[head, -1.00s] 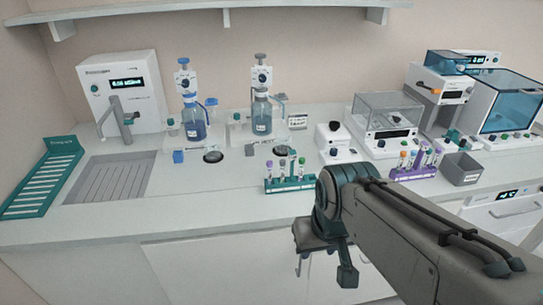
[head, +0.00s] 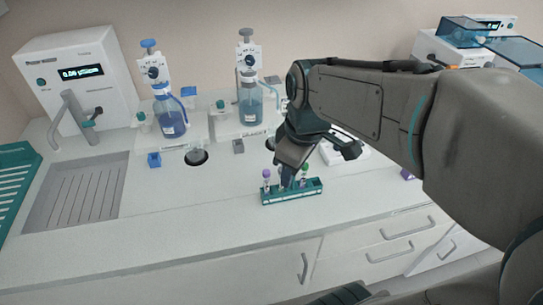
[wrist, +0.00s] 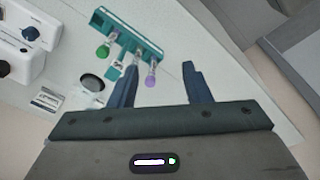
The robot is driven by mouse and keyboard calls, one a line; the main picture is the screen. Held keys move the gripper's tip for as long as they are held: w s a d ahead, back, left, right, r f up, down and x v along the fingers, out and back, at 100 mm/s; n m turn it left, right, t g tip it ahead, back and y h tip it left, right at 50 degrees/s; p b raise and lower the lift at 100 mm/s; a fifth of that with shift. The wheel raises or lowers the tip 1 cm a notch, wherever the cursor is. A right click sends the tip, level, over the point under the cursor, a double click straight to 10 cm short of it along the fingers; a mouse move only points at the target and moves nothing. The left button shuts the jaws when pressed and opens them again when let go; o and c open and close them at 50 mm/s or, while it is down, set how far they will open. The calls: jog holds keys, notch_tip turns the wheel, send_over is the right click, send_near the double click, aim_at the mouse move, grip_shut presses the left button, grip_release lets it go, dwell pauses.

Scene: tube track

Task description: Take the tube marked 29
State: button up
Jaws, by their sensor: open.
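A teal rack (head: 292,194) stands on the counter and holds a few capped tubes. A purple-capped tube (head: 266,180) is at its left end; a green-capped tube (head: 306,172) is near its right end. In the wrist view the rack (wrist: 112,23) shows with the green cap (wrist: 103,52) and the purple cap (wrist: 150,80). No number 29 is readable. My gripper (head: 287,183) is over the rack, pointing down, partly hiding tubes. In the wrist view my gripper (wrist: 159,67) is open, and the purple cap appears between its fingers, nearer the left one. Contact cannot be told.
Behind the rack stand two bottle dispensers, one blue (head: 171,115) and one paler (head: 250,100). A sink grate (head: 78,192) and a meter (head: 80,85) are at the left. The counter in front of the rack is clear. My arm hides much of the right.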

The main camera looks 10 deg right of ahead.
jog(key=w+r+n+g+p, duration=0.2)
jog(key=w+r+n, duration=0.1)
jog(key=w+n, duration=0.75)
jog(key=f, duration=0.2)
jog(key=s+f+n, duration=0.1)
jog(key=f, duration=0.2)
jog(key=s+f+n, duration=0.1)
jog(key=f, duration=0.2)
jog(key=shift+a+f+h+p, duration=0.1)
jog(key=shift+a+h+p, duration=0.05)
jog(key=shift+h+p, duration=0.15)
jog(key=shift+w+d+f+p, duration=0.1)
jog(key=shift+f+p, duration=0.1)
jog(key=shift+f, duration=0.7)
jog(key=shift+s+d+f+p, duration=0.1)
jog(key=shift+f+p, duration=0.1)
jog(key=shift+f, duration=0.65)
jog(key=shift+w+d+f+p, duration=0.1)
jog(key=shift+f+p, duration=0.1)
jog(key=shift+f, duration=0.7)
jog(key=c, duration=0.9)
